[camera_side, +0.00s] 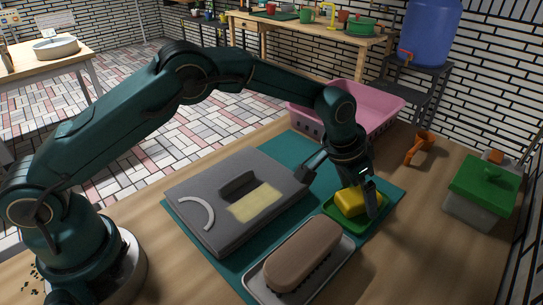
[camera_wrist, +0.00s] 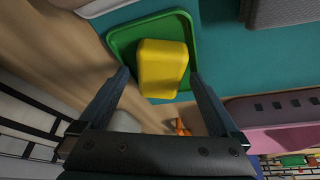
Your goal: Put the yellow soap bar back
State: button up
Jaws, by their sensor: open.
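The yellow soap bar (camera_side: 352,202) lies in a shallow green dish (camera_side: 374,218) on the teal mat. In the wrist view the soap (camera_wrist: 162,68) sits in the green dish (camera_wrist: 120,38), a little off its middle and towards my gripper. My gripper (camera_side: 342,180) is open above the dish. In the wrist view its two fingers (camera_wrist: 158,76) stand on either side of the soap, with a gap on both sides. Whether a finger touches the dish cannot be told.
A brush (camera_side: 303,250) lies in a white tray in front of the dish. A grey folded item (camera_side: 230,175) lies to the left on the teal mat (camera_side: 292,148). A pink basket (camera_side: 375,108) stands behind. An orange object (camera_side: 420,147) and a green-lidded box (camera_side: 483,183) stand right.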

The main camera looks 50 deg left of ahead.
jog(key=shift+r, duration=0.1)
jog(key=v, duration=1.2)
jog(key=s+a+r+n, duration=0.2)
jog(key=s+a+r, duration=0.4)
jog(key=s+a, duration=0.25)
jog(key=s+a+f+n+y, duration=0.1)
jog(key=s+a, duration=0.1)
jog(key=s, duration=0.5)
jog(key=s+a+f+n+t, duration=0.1)
jog(key=s+a+f, duration=0.1)
jog(key=s, duration=0.5)
jog(key=shift+a+f+n+y, duration=0.3)
jog(key=shift+a+y, duration=0.1)
jog(key=shift+a, duration=0.4)
